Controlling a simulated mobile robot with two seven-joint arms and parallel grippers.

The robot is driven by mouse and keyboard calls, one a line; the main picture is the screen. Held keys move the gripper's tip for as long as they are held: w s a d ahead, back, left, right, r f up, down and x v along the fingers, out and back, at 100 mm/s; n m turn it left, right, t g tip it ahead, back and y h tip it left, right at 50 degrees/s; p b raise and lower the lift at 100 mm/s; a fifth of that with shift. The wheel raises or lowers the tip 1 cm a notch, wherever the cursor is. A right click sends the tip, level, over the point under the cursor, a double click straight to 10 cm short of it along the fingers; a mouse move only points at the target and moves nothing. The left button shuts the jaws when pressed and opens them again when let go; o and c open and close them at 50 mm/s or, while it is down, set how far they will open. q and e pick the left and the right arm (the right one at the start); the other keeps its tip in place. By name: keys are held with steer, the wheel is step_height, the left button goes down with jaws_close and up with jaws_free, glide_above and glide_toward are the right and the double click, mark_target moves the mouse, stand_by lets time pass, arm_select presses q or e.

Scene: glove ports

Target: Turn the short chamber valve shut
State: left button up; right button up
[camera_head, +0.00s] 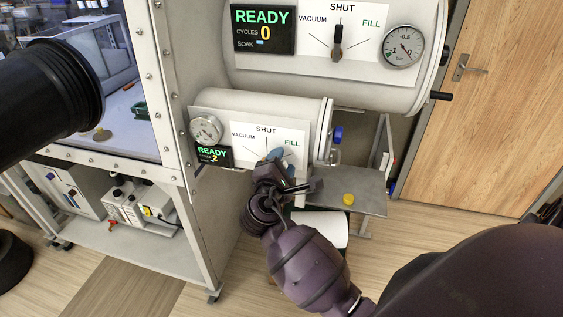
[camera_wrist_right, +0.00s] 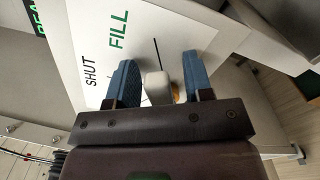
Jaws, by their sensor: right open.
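The short chamber (camera_head: 250,103) is the smaller, lower white cylinder in the head view. Its white valve panel (camera_head: 245,132) reads VACUUM, SHUT and FILL, and the panel also shows in the right wrist view (camera_wrist_right: 82,25). My right gripper (camera_head: 279,156) is at the panel's lower middle and covers the valve there. In the right wrist view my right gripper (camera_wrist_right: 161,82) has its two blue fingers apart, with a pale valve handle (camera_wrist_right: 156,86) between them. Gaps show on both sides of the handle. Which mark it points to is unclear. My left gripper is out of view.
The larger chamber (camera_head: 400,92) above has its own valve (camera_head: 338,43), standing near SHUT. A small gauge (camera_head: 206,129) and a READY display (camera_head: 213,155) flank the lower panel. A grey shelf (camera_head: 365,199) at the right holds a yellow item (camera_head: 348,199). A wooden door (camera_head: 505,110) stands behind.

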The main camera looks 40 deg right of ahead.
mark_target(267, 145)
jaws_close()
arm_select(q)
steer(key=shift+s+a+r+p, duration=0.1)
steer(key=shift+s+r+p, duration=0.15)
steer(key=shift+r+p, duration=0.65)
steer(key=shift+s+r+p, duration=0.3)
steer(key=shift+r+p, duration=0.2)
steer(key=shift+p, duration=0.7)
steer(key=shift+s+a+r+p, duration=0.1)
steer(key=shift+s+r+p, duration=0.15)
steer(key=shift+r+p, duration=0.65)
arm_select(e)
steer(key=shift+w+a+r+n, duration=0.45)
steer(key=shift+w+n, duration=0.1)
steer(key=shift+n, duration=1.4)
steer(key=shift+w+a+r+n, duration=0.4)
steer(key=shift+w+a+n, duration=0.15)
steer(key=shift+n, duration=1.45)
steer(key=shift+w+a+r+n, duration=0.4)
steer(key=shift+w+n, duration=0.15)
steer(key=shift+n, duration=1.4)
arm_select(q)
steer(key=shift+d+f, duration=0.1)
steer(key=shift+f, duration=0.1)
arm_select(e)
jaws_free()
